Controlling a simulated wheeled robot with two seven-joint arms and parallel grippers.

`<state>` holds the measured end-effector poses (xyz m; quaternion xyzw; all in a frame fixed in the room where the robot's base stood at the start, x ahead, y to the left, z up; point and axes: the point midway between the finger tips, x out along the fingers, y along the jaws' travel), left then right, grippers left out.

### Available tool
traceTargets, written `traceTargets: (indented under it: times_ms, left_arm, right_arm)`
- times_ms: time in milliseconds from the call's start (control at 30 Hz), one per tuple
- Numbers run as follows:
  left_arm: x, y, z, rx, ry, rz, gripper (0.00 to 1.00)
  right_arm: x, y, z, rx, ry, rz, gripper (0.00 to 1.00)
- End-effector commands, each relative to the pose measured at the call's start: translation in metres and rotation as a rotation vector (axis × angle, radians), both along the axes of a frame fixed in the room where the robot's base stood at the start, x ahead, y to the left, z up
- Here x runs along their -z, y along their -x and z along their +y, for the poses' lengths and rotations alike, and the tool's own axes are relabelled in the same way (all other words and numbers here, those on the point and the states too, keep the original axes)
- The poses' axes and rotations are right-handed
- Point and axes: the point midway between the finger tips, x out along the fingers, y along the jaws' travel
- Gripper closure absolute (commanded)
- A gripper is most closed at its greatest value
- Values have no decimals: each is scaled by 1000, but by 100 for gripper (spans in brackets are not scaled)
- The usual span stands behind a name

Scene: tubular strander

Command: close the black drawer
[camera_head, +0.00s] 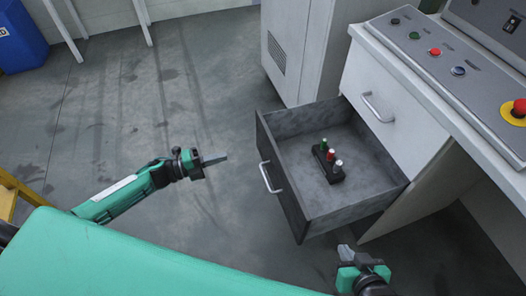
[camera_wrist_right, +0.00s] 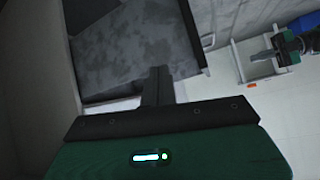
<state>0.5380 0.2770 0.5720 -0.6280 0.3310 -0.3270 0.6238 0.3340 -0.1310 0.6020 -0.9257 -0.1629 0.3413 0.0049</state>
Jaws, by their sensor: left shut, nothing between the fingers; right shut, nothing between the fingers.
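The black drawer (camera_head: 295,197) is pulled well out of the cabinet, with its silver handle (camera_head: 270,177) on the front panel. Inside it stands a small black block (camera_head: 328,166) with green, red and white tops. My left gripper (camera_head: 221,159) is shut and empty, over the floor to the left of the drawer front and apart from it. My right gripper (camera_head: 345,250) is shut and empty, near the drawer's lower right side; I cannot tell whether it touches. In the right wrist view its shut fingers (camera_wrist_right: 157,85) show before a dark grey surface, apparently part of the drawer.
A white drawer front (camera_head: 398,125) is closed above, under a control panel (camera_head: 433,50) with several buttons. A grey cabinet (camera_head: 295,45) stands behind. A blue bin (camera_head: 20,38) is at the far left.

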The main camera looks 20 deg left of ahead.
Motion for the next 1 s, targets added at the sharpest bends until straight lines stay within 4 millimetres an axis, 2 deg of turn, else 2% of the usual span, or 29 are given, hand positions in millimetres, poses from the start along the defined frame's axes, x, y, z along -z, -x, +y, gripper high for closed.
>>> traceTargets:
  times_ms: [233,700,800,1000]
  left_arm:
    - [-3,-12,-20,12,-2,-12,100]
    - [-2,-65,-98,9,-2,-10,100]
    - [-2,-71,-108,10,-1,-9,100]
    - [-2,-77,-116,9,-3,-8,100]
  right_arm:
    - [-4,0,2,-2,-9,-17,100]
    - [-4,-3,12,-9,-44,-76,100]
    - [-5,-4,14,-10,-52,-91,100]
    - [-6,-6,15,-11,-59,-106,100]
